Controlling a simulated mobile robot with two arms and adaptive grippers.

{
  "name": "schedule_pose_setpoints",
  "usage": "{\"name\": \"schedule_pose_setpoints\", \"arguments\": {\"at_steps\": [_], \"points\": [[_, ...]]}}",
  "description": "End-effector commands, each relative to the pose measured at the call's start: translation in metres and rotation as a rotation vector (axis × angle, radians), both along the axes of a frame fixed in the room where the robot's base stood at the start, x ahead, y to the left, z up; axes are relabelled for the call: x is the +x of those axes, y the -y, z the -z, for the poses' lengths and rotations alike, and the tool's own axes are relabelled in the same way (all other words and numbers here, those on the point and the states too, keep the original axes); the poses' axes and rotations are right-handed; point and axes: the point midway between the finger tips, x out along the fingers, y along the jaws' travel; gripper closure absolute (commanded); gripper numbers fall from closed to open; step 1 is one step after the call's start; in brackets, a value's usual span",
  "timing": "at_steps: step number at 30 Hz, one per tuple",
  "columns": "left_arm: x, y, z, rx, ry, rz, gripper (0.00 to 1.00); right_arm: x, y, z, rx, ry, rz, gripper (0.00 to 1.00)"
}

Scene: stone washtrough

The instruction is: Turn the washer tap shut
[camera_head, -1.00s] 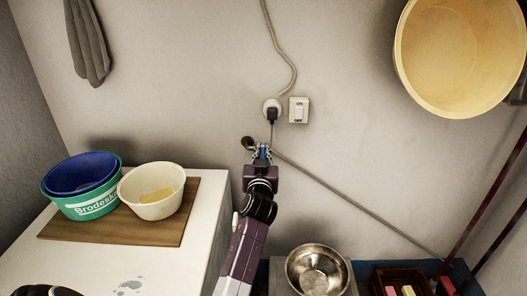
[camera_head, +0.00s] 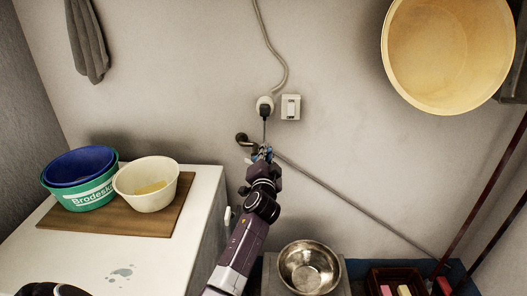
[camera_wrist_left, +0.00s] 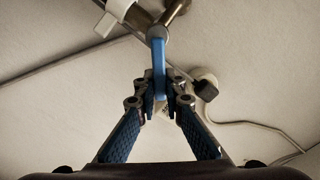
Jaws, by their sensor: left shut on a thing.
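The washer tap (camera_head: 243,140) sticks out of the wall below the socket, its body partly hidden by my left gripper. In the left wrist view its metal pipe (camera_wrist_left: 176,10) and blue lever handle (camera_wrist_left: 158,62) show. My left gripper (camera_head: 264,153) is at the tap, its arm reaching up from below. In the left wrist view the fingers (camera_wrist_left: 160,98) are shut on the blue handle, one on each side. My right gripper is not in view.
A plug sits in the wall socket (camera_head: 264,106), beside a switch (camera_head: 291,107). A grey hose (camera_head: 345,204) runs down right from the tap. Bowls stand on a board (camera_head: 110,216) on the white washer (camera_head: 85,262). A metal bowl (camera_head: 309,268) stands lower right.

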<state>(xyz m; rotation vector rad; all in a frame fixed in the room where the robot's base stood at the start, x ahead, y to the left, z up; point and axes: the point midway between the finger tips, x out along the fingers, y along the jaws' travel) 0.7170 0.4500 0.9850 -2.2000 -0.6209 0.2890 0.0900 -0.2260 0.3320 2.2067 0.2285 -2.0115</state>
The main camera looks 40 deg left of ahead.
Motion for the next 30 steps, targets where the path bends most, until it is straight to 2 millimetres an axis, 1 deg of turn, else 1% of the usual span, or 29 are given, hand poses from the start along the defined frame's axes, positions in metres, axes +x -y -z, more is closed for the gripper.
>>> {"name": "schedule_pose_setpoints", "arguments": {"at_steps": [1,15,21,30], "points": [[0.001,0.002,0.004,0.040,-0.026,0.001,1.00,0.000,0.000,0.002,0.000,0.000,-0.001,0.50],[0.006,0.010,0.024,0.399,-0.246,0.001,1.00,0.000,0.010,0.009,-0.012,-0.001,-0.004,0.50],[0.006,0.011,0.031,0.508,-0.314,0.000,1.00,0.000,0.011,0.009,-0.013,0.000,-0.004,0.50],[0.006,0.011,0.037,0.593,-0.367,0.001,1.00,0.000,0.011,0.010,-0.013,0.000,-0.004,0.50]]}}
